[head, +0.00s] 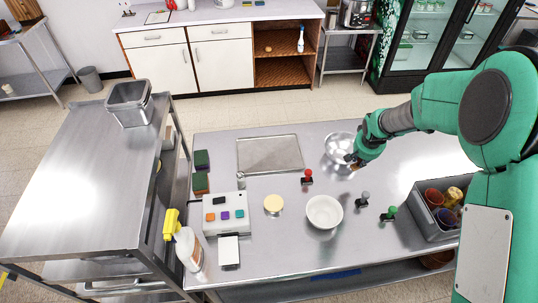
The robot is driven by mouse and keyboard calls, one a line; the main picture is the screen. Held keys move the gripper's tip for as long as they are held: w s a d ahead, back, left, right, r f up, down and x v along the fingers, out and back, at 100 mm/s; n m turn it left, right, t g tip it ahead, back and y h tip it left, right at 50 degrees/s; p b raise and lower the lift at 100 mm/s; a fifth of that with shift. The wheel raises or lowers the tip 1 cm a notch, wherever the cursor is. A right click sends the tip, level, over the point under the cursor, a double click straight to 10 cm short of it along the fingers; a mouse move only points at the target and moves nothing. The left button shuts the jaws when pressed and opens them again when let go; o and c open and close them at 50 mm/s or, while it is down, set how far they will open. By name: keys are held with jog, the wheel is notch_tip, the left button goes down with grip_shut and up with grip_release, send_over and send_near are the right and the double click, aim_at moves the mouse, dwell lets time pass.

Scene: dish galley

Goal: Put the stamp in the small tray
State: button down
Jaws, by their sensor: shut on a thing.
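Three small upright things that look like stamps stand on the steel table: one with a red knob (307,175), one with a grey knob (362,199) and one with a green knob (389,213). A flat, empty metal tray (270,154) lies toward the table's back. My gripper (351,160) is at the near right rim of a shiny metal bowl (338,145), right of the tray. It looks shut on the bowl's rim, but its fingertips are small and partly hidden. The red-knobbed stamp is left of and nearer than my gripper.
A white bowl (324,212) and a round yellowish disc (273,204) lie in the middle. A button box (227,214), spray bottle (188,250) and sponges (201,160) are at left. A grey bin of cups (428,221) stands at right. The front middle is clear.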

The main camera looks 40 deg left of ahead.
jog(key=s+a+n+g+y+b, duration=0.1)
jog(key=s+a+n+b, duration=0.45)
jog(key=s+a, duration=1.6)
jog(key=x, duration=0.3)
jog(key=p+x, duration=0.1)
jog(key=x, duration=0.1)
jog(key=shift+w+a+f, duration=0.1)
jog(key=shift+w+a, duration=0.05)
jog(key=shift+w, duration=0.2)
send_over(276, 158)
jog(key=shift+w+f+b, duration=0.15)
jog(key=shift+f+b, duration=0.3)
jog(key=shift+f, duration=0.3)
jog(key=shift+f+b, duration=0.35)
jog(key=shift+f, duration=1.4)
